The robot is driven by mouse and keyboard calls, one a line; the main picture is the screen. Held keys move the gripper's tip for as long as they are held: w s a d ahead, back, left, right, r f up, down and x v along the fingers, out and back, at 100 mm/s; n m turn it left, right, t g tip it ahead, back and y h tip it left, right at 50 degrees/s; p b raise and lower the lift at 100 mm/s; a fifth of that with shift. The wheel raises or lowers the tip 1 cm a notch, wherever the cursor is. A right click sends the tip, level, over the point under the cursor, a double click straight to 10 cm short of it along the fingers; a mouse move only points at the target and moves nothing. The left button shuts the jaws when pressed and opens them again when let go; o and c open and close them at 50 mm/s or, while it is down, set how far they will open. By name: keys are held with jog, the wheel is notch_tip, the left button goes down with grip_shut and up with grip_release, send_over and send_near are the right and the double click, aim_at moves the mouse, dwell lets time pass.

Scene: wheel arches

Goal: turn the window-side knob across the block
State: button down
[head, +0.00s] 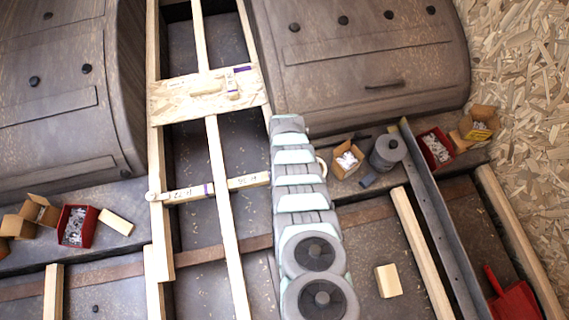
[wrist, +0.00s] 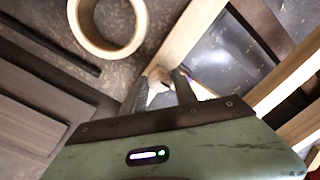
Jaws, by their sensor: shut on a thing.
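In the wrist view my gripper (wrist: 160,88) is shut on a small pale knob (wrist: 157,74), which sits between the two fingertips beside a wooden beam. Most of the knob is hidden by the fingers. In the head view my arm covers my gripper and this knob. The wooden crosspiece (head: 245,182), with handwriting and a purple mark, runs between the long battens and passes under my arm at its right end. Another pale knob (head: 152,196) shows at its left end.
A tape roll (wrist: 108,22) lies close by my gripper, mostly hidden behind my arm in the head view. A chipboard piece (head: 190,96) lies across the battens. Small boxes (head: 347,160) and a grey spool (head: 386,152) stand to the right. Wheel arches (head: 365,60) rise behind.

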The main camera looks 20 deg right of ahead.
jog(key=shift+m, duration=0.4)
jog(key=c, duration=1)
grip_release()
jog(key=shift+o, duration=0.2)
jog(key=shift+r, duration=0.1)
notch_tip(320, 180, up, 6)
jog(key=p, duration=0.6)
notch_tip(320, 180, up, 5)
jog(key=shift+f+p, duration=0.2)
jog(key=shift+p, duration=0.7)
